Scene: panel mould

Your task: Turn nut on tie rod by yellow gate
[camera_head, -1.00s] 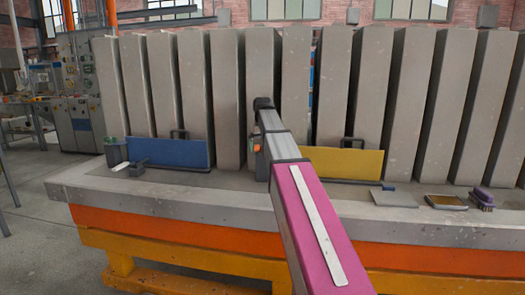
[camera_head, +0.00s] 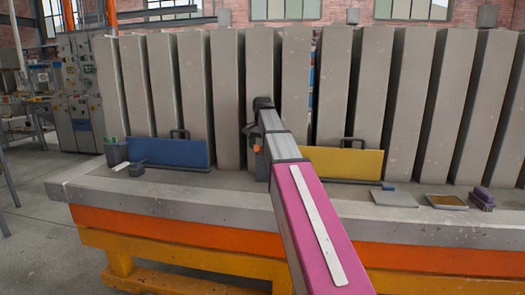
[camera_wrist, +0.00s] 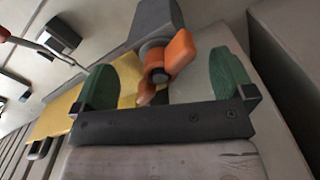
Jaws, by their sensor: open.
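The orange wing-shaped nut (camera_wrist: 180,52) sits on a dark round rod end in the wrist view, with one wing at the upper right and another pointing down. My gripper (camera_wrist: 160,64) is open, its two green fingers on either side of the nut with gaps to both; I see no contact. The yellow gate (camera_wrist: 66,112) lies to the left in the wrist view, and the yellow gate (camera_head: 345,163) stands right of my arm in the head view. In the head view my arm largely hides the gripper and nut.
A row of tall grey panels (camera_head: 228,95) stands behind on the bench (camera_head: 160,196). A blue gate (camera_head: 170,152) and a dark cup (camera_head: 116,152) are left. A flat tray (camera_head: 446,201) and purple brush (camera_head: 482,198) lie right.

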